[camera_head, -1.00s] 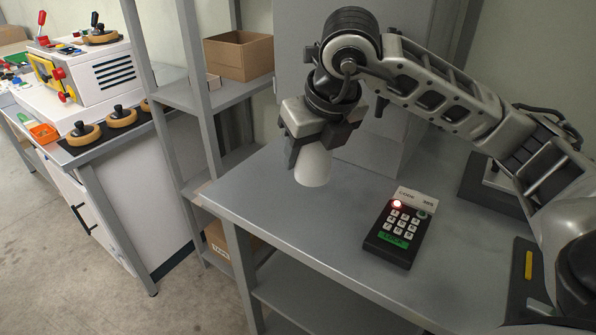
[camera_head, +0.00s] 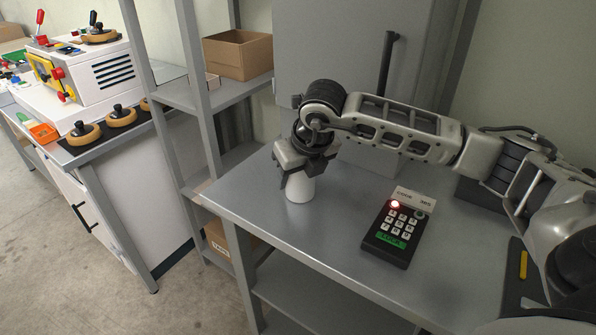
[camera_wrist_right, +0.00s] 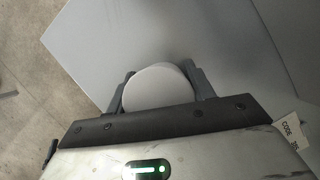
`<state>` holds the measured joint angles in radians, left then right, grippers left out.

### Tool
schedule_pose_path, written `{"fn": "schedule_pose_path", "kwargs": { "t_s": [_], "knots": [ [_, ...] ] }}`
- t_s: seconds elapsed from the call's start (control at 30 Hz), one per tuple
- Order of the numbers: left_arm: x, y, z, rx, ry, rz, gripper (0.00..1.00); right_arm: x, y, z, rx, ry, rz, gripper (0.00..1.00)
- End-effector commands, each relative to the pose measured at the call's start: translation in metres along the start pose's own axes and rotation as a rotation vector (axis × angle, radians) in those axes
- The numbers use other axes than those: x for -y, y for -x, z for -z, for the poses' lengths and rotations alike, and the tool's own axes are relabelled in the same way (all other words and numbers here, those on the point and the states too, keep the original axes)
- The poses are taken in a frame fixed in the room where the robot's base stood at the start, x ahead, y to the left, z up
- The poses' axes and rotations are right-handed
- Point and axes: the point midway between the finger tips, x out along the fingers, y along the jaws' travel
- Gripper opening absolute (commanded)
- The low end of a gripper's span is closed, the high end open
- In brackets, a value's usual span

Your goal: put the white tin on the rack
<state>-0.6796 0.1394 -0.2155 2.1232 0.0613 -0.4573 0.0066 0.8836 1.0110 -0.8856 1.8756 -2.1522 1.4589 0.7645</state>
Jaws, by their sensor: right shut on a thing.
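The white tin (camera_head: 299,188) is upright at the left part of the grey metal table. Its base looks to be at or just above the tabletop; I cannot tell if it touches. My right gripper (camera_head: 300,172) is shut on the tin's upper part from above. In the right wrist view the round white top of the tin (camera_wrist_right: 158,88) shows between the two fingers of my right gripper (camera_wrist_right: 160,84). A grey shelf rack (camera_head: 188,95) stands at the left of the table, with a cardboard box on its upper shelf. My left gripper is not in view.
A dark keypad (camera_head: 399,229) with a red light lies on the grey table (camera_head: 335,240) right of the tin. The cardboard box (camera_head: 238,57) takes up much of the rack's upper shelf. A bench (camera_head: 110,135) with knobbed wooden pieces stands further left.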

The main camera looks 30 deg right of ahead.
Motion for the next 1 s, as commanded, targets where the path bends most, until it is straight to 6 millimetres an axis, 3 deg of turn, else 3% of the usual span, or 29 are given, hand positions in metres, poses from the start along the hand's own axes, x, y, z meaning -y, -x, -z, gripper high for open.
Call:
{"fn": "schedule_pose_path", "kwargs": {
  "t_s": [0.17,0.2,0.27,0.67,1.0],
  "knots": [
    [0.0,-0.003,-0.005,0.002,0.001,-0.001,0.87,0.0,-0.003,0.001,0.002,-0.001,0.0,0.21],
    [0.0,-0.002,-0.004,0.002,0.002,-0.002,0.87,0.0,-0.003,0.001,0.0,0.0,0.0,0.59],
    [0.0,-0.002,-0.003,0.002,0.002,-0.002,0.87,0.0,-0.002,0.001,0.0,0.0,0.0,0.75],
    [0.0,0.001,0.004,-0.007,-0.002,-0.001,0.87,0.0,0.005,-0.001,0.002,0.0,0.0,0.75],
    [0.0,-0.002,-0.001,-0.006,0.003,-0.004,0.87,0.0,0.072,-0.001,0.006,0.001,-0.001,0.75]
  ]
}}
